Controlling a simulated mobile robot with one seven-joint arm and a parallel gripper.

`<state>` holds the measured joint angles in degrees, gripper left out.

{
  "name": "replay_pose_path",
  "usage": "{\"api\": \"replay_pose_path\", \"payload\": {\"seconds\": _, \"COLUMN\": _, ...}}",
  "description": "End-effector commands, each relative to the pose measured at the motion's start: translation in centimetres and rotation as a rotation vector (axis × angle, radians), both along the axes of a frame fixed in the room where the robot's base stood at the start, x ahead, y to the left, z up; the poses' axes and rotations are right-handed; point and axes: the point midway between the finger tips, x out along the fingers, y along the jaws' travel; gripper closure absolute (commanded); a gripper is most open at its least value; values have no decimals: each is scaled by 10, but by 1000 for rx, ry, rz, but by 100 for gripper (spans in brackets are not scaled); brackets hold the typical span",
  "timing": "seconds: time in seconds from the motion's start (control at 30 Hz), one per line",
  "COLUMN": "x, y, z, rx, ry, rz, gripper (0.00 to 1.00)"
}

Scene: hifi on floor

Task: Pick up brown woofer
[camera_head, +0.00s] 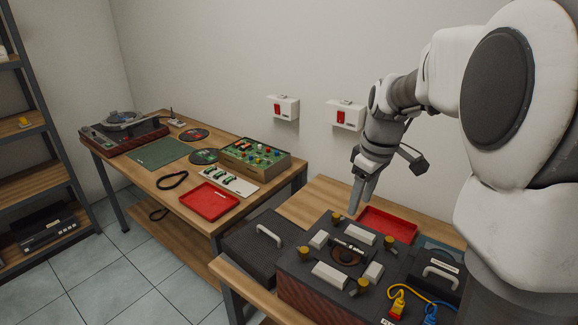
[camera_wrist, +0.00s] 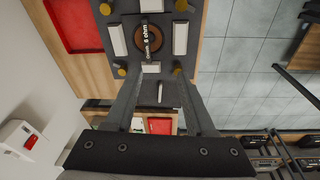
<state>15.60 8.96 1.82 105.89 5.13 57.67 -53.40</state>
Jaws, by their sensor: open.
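The brown woofer (camera_head: 345,258) is a round brown disc in the top of a dark speaker box (camera_head: 292,268). In the wrist view the woofer (camera_wrist: 164,48) shows near the top, with a dark bar labelled "8 ohm" (camera_wrist: 146,42) across it. The bar hides part of the disc. My gripper (camera_head: 361,200) is above and behind the box in the head view, fingers pointing down, apart from the woofer. In the wrist view my gripper (camera_wrist: 157,82) has its two fingers spread with nothing between them.
White blocks (camera_head: 329,275) and brass knobs (camera_head: 304,253) stand around the woofer. A red tray (camera_head: 388,224) lies behind the box. Yellow (camera_head: 397,303) and blue plugs sit at its front right. A black case with a handle (camera_head: 262,240) is at left.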

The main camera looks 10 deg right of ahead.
Motion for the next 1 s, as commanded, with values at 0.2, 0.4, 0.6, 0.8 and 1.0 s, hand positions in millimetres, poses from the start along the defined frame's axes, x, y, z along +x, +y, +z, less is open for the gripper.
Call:
{"api": "replay_pose_path", "payload": {"seconds": 0.2, "x": 28, "y": -23, "z": -29, "rx": 17, "ry": 43, "rz": 100, "gripper": 45}}
{"api": "replay_pose_path", "payload": {"seconds": 0.4, "x": 36, "y": -30, "z": -43, "rx": 24, "ry": 56, "rz": 136, "gripper": 45}}
{"api": "replay_pose_path", "payload": {"seconds": 0.6, "x": 38, "y": -27, "z": -78, "rx": 25, "ry": 59, "rz": 139, "gripper": 45}}
{"api": "replay_pose_path", "payload": {"seconds": 0.8, "x": 42, "y": -22, "z": -122, "rx": 24, "ry": 57, "rz": 140, "gripper": 45}}
{"api": "replay_pose_path", "payload": {"seconds": 1.0, "x": 45, "y": -20, "z": -152, "rx": 24, "ry": 55, "rz": 138, "gripper": 45}}
